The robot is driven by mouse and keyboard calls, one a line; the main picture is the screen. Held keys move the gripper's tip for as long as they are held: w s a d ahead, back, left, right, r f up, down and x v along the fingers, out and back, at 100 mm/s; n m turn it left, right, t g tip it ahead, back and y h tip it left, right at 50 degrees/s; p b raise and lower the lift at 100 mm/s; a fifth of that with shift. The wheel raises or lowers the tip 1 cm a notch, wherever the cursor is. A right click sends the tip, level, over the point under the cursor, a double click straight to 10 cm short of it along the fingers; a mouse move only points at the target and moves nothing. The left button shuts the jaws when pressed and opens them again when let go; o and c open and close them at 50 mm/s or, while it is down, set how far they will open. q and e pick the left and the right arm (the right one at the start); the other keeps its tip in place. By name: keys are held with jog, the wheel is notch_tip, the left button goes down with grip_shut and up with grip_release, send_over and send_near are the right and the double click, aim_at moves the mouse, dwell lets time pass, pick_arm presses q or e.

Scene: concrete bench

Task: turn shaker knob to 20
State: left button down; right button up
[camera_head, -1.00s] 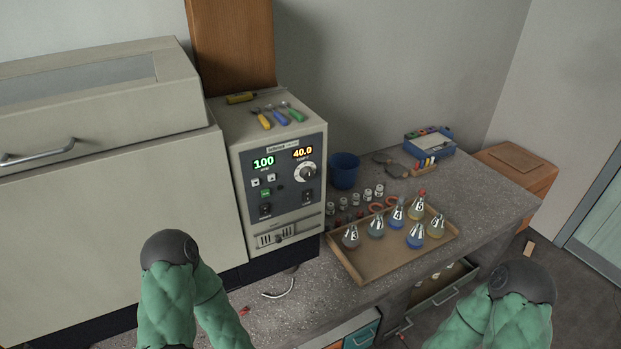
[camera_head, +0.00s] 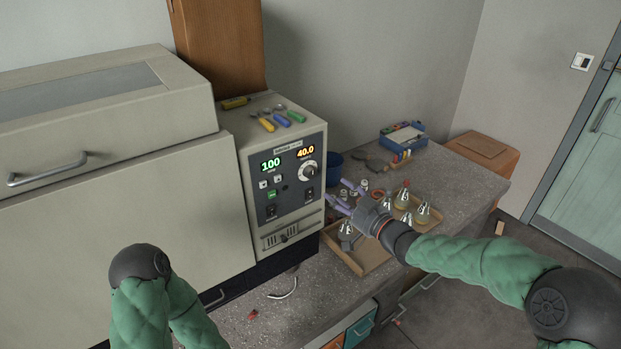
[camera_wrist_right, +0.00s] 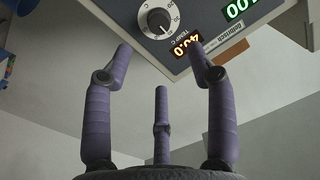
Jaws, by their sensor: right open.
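The shaker (camera_head: 290,170) is a beige box with a dark control panel at its right end. Its knob (camera_head: 308,170) is a round dial with a white scale ring, below the orange 40.0 display (camera_head: 305,151); a green display (camera_head: 271,164) reads 100. My right gripper (camera_head: 338,192) is open and empty, to the right of the panel and apart from the knob. In the right wrist view the knob (camera_wrist_right: 157,20) shows upside down at the top, beyond the spread purple fingers (camera_wrist_right: 160,65).
A tray of flasks (camera_head: 372,262) stands below my right gripper, partly hidden by it. Coloured-handled tools (camera_head: 282,120) lie on top of the shaker. A blue bin (camera_head: 333,163) is behind my fingers. A blue box (camera_head: 403,138) sits at the back of the bench.

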aim_at(313, 174)
jog(key=b+x, duration=0.1)
jog(key=x, duration=0.9)
jog(key=shift+w+a, duration=0.15)
jog(key=shift+w, duration=0.15)
jog(key=c, duration=1.1)
